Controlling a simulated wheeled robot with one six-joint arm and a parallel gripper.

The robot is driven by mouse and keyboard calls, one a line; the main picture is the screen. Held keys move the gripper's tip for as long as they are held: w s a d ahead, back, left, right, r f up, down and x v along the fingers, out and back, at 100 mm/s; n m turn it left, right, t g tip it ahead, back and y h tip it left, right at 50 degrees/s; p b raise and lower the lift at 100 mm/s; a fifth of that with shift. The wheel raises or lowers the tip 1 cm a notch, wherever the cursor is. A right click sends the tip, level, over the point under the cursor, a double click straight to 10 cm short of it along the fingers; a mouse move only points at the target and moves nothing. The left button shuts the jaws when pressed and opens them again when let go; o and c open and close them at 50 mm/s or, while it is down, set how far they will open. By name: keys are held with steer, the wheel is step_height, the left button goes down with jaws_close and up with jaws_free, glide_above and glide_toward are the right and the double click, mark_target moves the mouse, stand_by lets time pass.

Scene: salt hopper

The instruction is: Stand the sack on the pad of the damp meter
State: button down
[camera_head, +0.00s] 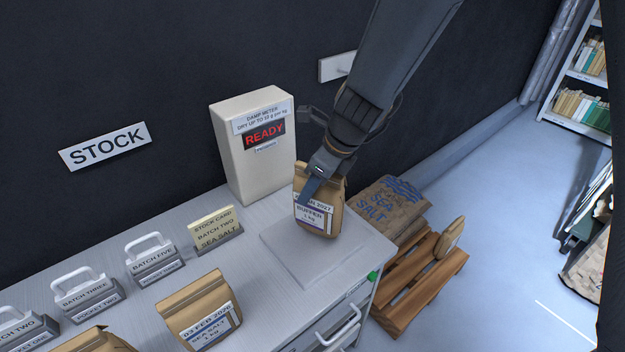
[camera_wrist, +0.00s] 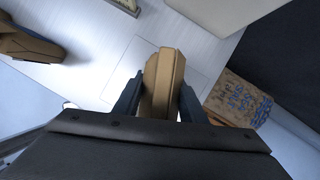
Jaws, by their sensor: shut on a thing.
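A brown paper sack (camera_head: 322,215) with a white label is held upright by my gripper (camera_head: 318,182), which is shut on its top part. The sack is over the right part of the pale square pad (camera_head: 308,257) in front of the damp meter (camera_head: 252,147). I cannot tell whether its base touches the pad. The meter is a white box whose display reads READY. In the wrist view the sack (camera_wrist: 163,80) stands between the two dark fingers, with the pad's outline (camera_wrist: 140,60) beneath and around it.
Another brown sack (camera_head: 199,309) stands on the bench left of the pad. A stock card (camera_head: 216,231) and several handled weights or pockets such as Batch Five (camera_head: 152,258) line the bench's back. A wooden pallet (camera_head: 412,275) with a sea salt sack (camera_head: 385,212) is right of the bench.

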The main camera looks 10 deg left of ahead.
steer(key=shift+f, duration=1.3)
steer(key=shift+f+b, duration=0.15)
steer(key=shift+b, duration=0.25)
steer(key=c, duration=1.1)
jaws_free()
steer(key=p+v, duration=0.1)
steer(key=v, duration=1.1)
steer(key=s+d+f+n+h, duration=0.1)
steer(key=s+d+n, duration=0.1)
steer(key=d+n, duration=0.5)
steer(key=s+d+n+h, duration=0.2)
steer(key=s+d+n, duration=0.1)
steer(key=d+n, duration=0.4)
steer(key=s+d+f+n+h, duration=0.1)
steer(key=s+d+n, duration=0.2)
steer(key=d+n, duration=0.4)
steer(key=shift+d+f+n+t, duration=0.15)
steer(key=shift+d+f, duration=0.05)
steer(key=shift+d, duration=0.9)
steer(key=shift+d+f+n+t, duration=0.15)
steer(key=shift+d, duration=0.95)
